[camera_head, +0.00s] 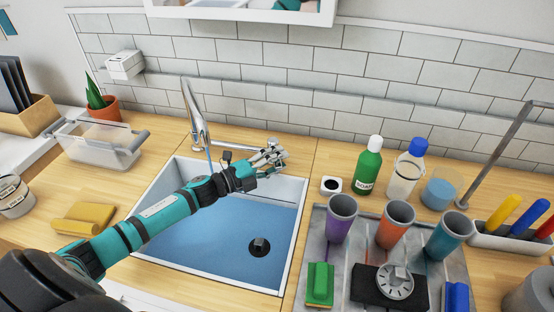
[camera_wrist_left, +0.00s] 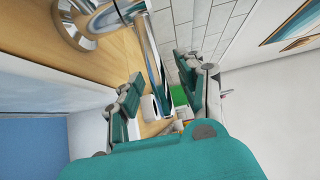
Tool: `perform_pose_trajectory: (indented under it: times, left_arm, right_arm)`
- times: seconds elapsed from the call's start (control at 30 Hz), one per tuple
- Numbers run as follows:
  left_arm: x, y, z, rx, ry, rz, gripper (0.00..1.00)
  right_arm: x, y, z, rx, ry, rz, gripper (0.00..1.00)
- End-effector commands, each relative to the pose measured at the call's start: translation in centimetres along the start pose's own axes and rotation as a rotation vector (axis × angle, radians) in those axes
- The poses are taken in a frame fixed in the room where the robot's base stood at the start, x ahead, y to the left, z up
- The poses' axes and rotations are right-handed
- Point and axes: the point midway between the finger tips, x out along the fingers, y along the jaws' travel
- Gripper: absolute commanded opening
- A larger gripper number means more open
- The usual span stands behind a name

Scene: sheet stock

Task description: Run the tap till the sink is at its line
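The sink (camera_head: 160,195) has white walls and blue water (camera_head: 215,240) inside. A dark round piece (camera_head: 259,246) shows near its front right; I cannot tell whether it is the drain or a plug. No level line is clear on the walls. The silver tap (camera_head: 196,118) stands behind the sink, and a thin bluish streak below its spout looks like running water. Its round base also shows in the left wrist view (camera_wrist_left: 75,28). My left gripper (camera_head: 272,160) is over the sink's back right edge, right of the tap. Its fingers (camera_wrist_left: 158,88) are apart. My right gripper is out of view.
Right of the sink are a green soap bottle (camera_head: 369,165), a blue-capped bottle (camera_head: 406,172) and a grey tray (camera_head: 335,270) with cups and brushes. Left are a clear bin (camera_head: 98,147), a potted plant (camera_head: 104,108) and a yellow sponge (camera_head: 83,218).

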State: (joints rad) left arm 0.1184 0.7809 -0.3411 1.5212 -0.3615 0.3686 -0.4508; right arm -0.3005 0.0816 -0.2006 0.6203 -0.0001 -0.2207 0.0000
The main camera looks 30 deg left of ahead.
Motion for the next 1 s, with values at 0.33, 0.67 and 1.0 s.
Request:
perform_pose_trajectory:
  times: [0.33,0.67,1.0]
  left_arm:
    - [0.01,0.01,0.00,0.000,0.000,0.000,0.21]
    - [-0.02,0.05,-0.01,-0.001,0.000,0.001,0.00]
    - [0.05,0.09,-0.10,-0.004,-0.008,0.001,0.00]
  right_arm:
    - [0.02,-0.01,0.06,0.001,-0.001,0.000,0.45]
    - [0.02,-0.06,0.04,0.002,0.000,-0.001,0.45]
    - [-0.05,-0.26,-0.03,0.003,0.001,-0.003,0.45]
